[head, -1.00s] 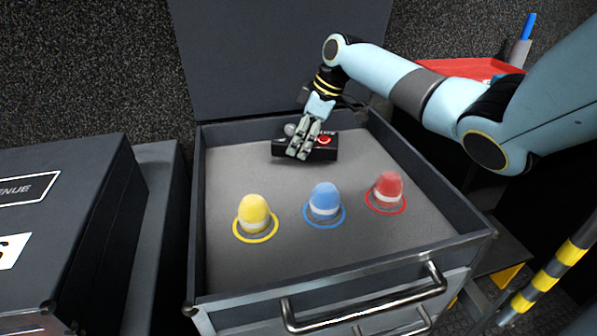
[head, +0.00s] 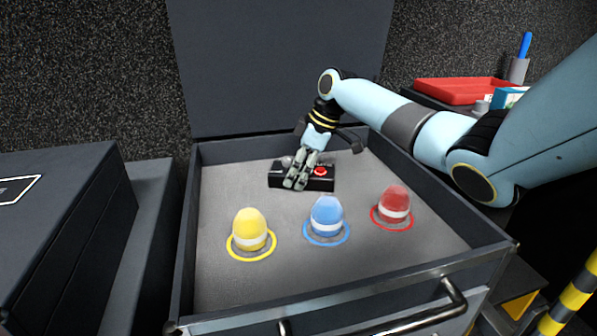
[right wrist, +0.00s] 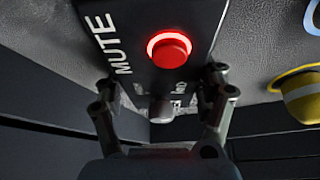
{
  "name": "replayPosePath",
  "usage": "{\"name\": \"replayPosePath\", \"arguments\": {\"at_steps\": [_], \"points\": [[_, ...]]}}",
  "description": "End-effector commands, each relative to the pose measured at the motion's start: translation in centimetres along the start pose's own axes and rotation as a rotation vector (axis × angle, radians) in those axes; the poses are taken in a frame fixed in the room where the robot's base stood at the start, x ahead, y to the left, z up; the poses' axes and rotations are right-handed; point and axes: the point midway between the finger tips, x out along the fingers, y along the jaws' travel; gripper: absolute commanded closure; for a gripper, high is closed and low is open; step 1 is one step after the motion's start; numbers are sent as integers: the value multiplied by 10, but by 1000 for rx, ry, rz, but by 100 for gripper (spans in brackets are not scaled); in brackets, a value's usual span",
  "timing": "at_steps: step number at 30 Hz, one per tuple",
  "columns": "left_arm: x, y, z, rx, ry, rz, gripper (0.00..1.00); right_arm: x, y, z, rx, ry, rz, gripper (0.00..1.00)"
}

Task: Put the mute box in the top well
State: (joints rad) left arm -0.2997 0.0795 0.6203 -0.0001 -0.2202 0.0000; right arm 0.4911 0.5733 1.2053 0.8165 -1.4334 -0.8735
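The mute box (head: 318,184), black with a red button and a grey knob, is inside the back part of the grey-lined top well (head: 225,195) of the open case. My right gripper (head: 296,184) reaches down over the left half of the box. In the right wrist view the box (right wrist: 125,22) shows its MUTE lettering and red button. The fingers of my right gripper (right wrist: 163,100) stand against its two sides and look shut on it. Whether the box's underside touches the well floor is hidden. My left gripper is not in view.
Yellow (head: 249,229), blue (head: 326,215) and red (head: 395,203) domed lamps stand in matching rings across the well, in front of the box. The lid (head: 280,70) stands up behind. A dark case (head: 60,220) is at left, a red tray (head: 460,91) at back right.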

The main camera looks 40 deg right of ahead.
Motion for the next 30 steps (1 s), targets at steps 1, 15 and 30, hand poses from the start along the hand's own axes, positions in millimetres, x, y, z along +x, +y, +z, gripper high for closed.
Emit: {"name": "replayPosePath", "arguments": {"at_steps": [1,15,30], "points": [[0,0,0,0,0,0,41,0,0,0,0,0,0,22],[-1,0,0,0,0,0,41,-3,0,-1,-1,0,0,3],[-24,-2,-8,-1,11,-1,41,-100,1,-1,-2,-2,3,3]]}}
